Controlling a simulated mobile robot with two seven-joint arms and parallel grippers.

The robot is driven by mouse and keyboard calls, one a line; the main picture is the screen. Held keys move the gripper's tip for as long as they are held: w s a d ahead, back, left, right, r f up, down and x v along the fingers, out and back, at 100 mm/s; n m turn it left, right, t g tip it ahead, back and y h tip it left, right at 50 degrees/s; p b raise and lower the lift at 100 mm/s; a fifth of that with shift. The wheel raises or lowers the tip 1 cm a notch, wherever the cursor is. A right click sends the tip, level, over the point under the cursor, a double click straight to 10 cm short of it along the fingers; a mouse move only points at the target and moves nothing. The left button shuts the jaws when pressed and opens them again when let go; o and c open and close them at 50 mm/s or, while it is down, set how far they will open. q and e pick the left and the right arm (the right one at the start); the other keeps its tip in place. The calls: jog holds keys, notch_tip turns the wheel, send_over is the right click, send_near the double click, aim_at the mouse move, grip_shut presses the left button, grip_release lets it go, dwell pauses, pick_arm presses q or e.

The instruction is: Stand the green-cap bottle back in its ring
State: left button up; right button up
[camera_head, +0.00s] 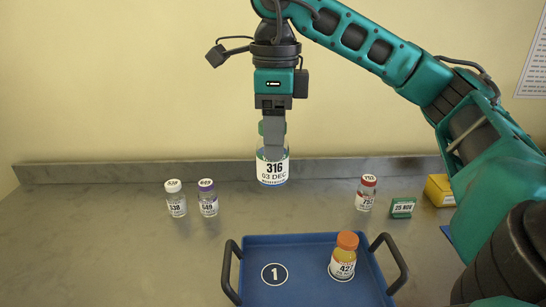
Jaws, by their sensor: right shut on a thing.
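My right gripper (273,150) points straight down and is shut on the green-cap bottle (272,173). The bottle hangs upright, and its white label reads 316, 03 DEC. The fingers cover most of its cap; only slivers of green show. The blue tray (310,291) lies on the bench in front. A white ring marked 1 (275,274) is on the tray's left part, empty, and lower in the picture than the bottle. My left gripper is not in view.
An orange-cap bottle (343,257) stands on the tray's right part. White-cap (176,199) and purple-cap (207,199) bottles stand at the left, a red-cap bottle (366,194) at the right. A green date block (402,208) and yellow box (439,190) are further right.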

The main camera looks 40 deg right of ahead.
pick_arm(q)
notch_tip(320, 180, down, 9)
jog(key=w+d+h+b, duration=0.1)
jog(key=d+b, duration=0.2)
jog(key=b, duration=1)
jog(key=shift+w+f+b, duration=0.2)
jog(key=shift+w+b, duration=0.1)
jog(key=shift+b, duration=0.05)
pick_arm(e)
jog(key=shift+m, duration=0.5)
jog(key=shift+s+d+f, duration=0.1)
jog(key=shift+f, duration=6.2)
jog(key=shift+s+d+f, duration=0.1)
jog(key=shift+f, duration=6.15)
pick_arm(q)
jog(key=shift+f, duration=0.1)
pick_arm(e)
jog(key=shift+f, duration=0.25)
jog(key=o, duration=1.1)
jog(key=shift+r, duration=0.1)
